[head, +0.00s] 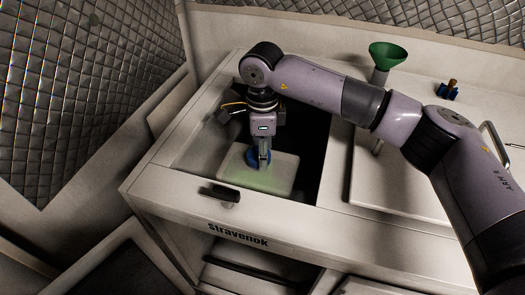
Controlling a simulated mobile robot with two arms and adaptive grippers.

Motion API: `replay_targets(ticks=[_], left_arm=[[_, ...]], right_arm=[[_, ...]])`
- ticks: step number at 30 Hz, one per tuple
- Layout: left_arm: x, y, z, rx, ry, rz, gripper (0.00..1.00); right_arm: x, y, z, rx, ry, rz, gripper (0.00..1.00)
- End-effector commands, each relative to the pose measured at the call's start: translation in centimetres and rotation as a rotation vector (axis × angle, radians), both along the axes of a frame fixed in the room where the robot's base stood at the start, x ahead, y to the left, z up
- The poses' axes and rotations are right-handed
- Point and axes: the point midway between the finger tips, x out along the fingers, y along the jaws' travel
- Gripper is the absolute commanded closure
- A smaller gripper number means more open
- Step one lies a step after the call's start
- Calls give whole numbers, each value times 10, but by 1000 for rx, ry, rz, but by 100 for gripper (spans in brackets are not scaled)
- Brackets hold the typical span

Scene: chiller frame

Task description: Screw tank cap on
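The tank (283,172) is a whitish, translucent block with a greenish glow along its lower front. It sits in the open recess of the white cabinet. A round blue cap (254,164) is at the tank's top, partly hidden by my fingers. My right gripper (265,158) comes down over the cap from above, its fingers pointing down and overlapping it. The fingers line up in this view, so I cannot tell whether they close on the cap. Whether the cap sits on the tank's neck is hidden too. My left gripper is not in view.
The cabinet (165,190) has a rim around the recess and a dark latch (220,193) on its front edge. A green funnel (389,54) stands behind my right arm. Quilted walls enclose the place.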

Motion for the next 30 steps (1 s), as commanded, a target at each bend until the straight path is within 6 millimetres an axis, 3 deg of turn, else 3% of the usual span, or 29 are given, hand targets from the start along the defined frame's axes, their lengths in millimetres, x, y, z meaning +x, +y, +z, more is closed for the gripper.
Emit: replay_targets(ticks=[18, 28, 29, 30], left_arm=[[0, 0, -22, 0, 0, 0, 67], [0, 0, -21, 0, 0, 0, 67], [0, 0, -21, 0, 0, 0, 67], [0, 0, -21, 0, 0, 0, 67]], right_arm=[[-8, 2, -1, 3, 1, -781, 89], [-8, 2, 0, 2, 2, -839, 89], [-8, 2, 0, 2, 2, -838, 51], [-8, 2, 0, 2, 2, -838, 48]])
